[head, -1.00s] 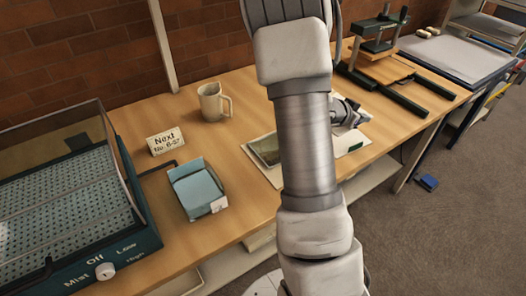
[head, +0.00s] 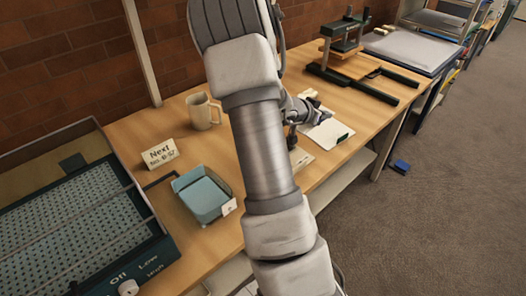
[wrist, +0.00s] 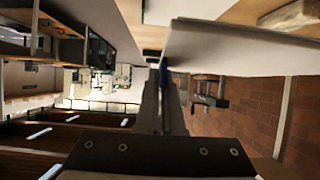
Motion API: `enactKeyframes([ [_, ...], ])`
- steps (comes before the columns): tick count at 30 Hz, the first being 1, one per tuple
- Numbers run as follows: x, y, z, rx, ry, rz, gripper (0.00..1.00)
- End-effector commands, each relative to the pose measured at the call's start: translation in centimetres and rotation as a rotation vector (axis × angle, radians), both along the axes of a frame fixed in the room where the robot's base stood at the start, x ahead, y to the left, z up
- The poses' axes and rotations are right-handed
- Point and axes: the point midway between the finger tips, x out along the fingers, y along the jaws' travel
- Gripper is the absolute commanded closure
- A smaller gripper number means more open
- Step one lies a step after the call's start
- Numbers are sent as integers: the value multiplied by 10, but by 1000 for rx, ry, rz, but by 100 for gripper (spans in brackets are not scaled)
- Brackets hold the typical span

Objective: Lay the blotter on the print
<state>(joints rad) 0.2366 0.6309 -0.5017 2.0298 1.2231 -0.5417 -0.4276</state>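In the wrist view my gripper (wrist: 163,68) is shut on the edge of a pale flat sheet, which looks like the blotter (wrist: 240,50); it spreads to the right from the fingertips. In the head view my gripper (head: 294,118) is low over the bench, partly behind my arm. A white sheet (head: 326,133) with a dark green tab lies just to its right; I cannot tell whether any of that white is the blotter. A pale mount corner (head: 300,158) shows beside my arm. The print itself is hidden behind my arm.
A blue tray (head: 203,196), a sign (head: 160,154) and a cream mug (head: 201,112) stand left of my arm. A misting box (head: 82,222) is at far left. A press (head: 345,50) stands behind the gripper. The bench's front edge is close.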

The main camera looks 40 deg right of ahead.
Motion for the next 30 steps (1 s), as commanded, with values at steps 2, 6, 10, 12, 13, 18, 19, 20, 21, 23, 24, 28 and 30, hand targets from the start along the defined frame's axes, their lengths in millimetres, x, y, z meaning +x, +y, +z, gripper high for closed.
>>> enactKeyframes([
  [2, 1, 2, -2, 1, 0, 0, 100],
  [6, 6, 22, -16, 2, 1, 3, 100],
  [10, 13, 52, -34, 2, 2, 5, 100],
  [12, 17, 67, -44, 2, 1, 4, 100],
  [13, 18, 74, -48, 2, 1, 4, 100],
  [18, 25, 102, -65, 1, 0, 1, 100],
  [19, 25, 105, -66, 0, 0, 1, 100],
  [20, 26, 108, -68, 0, 0, 1, 100],
  [21, 26, 110, -69, 0, -1, 0, 100],
  [23, 27, 112, -71, 0, -1, 0, 100],
  [24, 27, 113, -73, 0, 0, -1, 100],
  [28, 26, 113, -90, 0, 2, -1, 100],
  [30, 26, 113, -101, 0, 3, -2, 100],
])
